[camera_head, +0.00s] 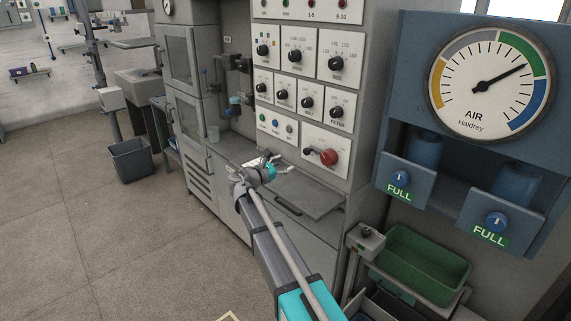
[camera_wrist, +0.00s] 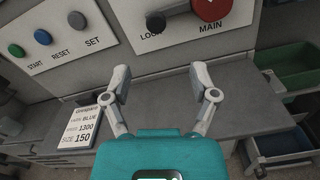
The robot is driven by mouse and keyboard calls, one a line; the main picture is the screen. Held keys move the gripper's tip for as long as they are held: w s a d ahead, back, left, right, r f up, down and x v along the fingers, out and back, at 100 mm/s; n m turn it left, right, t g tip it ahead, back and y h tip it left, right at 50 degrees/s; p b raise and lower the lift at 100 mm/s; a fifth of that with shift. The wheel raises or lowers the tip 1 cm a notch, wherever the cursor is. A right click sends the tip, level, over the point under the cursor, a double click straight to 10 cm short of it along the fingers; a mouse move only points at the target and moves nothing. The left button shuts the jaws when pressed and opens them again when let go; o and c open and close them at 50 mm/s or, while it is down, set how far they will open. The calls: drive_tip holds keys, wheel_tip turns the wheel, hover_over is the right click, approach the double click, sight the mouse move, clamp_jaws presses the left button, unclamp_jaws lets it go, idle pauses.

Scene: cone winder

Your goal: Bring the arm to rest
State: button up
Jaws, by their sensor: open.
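My gripper (camera_wrist: 160,85) is open and empty in the wrist view, its two fingers spread apart over a grey shelf (camera_wrist: 185,130). In the head view my gripper (camera_head: 270,163) is at the end of my outstretched arm, in front of the control cabinet and left of the red main switch (camera_head: 328,157). The red main switch also shows in the wrist view (camera_wrist: 212,8), beyond the fingertips, with a visible gap. A printed card (camera_wrist: 82,130) with "BLUE", "1300" and "150" lies on the shelf, left of the fingers.
The cabinet's knob panels (camera_head: 297,55) rise behind my gripper. At right are a blue housing with an AIR gauge (camera_head: 489,83) and two "FULL" units. A green bin (camera_head: 425,265) stands below it. A dark bin (camera_head: 131,160) stands at left. The floor (camera_head: 100,240) at left is clear.

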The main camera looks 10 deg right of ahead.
drive_tip(key=s+d+f+m+g+y, duration=0.1)
drive_tip(key=s+d+f+m, duration=0.1)
drive_tip(key=s, duration=0.1)
drive_tip(key=s+d+f+m+g, duration=0.1)
drive_tip(key=s+d+f+m, duration=0.1)
drive_tip(key=s+d, duration=0.1)
drive_tip(key=s+d+f+m+g+y+p, duration=0.1)
drive_tip(key=s+d+f+m+g, duration=0.1)
drive_tip(key=s, duration=0.1)
drive_tip(key=shift+d+m+y, duration=0.25)
drive_tip(key=shift+m+y, duration=0.05)
drive_tip(key=s+f+m+g+y+p, duration=0.1)
drive_tip(key=s+f+m+g+y, duration=0.1)
drive_tip(key=s, duration=0.6)
drive_tip(key=s+f+m+g+y, duration=0.2)
drive_tip(key=s+f+m+y, duration=0.2)
drive_tip(key=s+m+y, duration=0.2)
drive_tip(key=s+a+f+m+g+y+p, duration=0.1)
drive_tip(key=s+f+m+g+y, duration=0.1)
drive_tip(key=s+m, duration=0.5)
drive_tip(key=s+f+y, duration=0.1)
drive_tip(key=s+y, duration=0.1)
drive_tip(key=s, duration=0.2)
drive_tip(key=shift+s+m+g+p, duration=0.3)
drive_tip(key=shift+s+p, duration=0.05)
drive_tip(key=shift+c, duration=0.3)
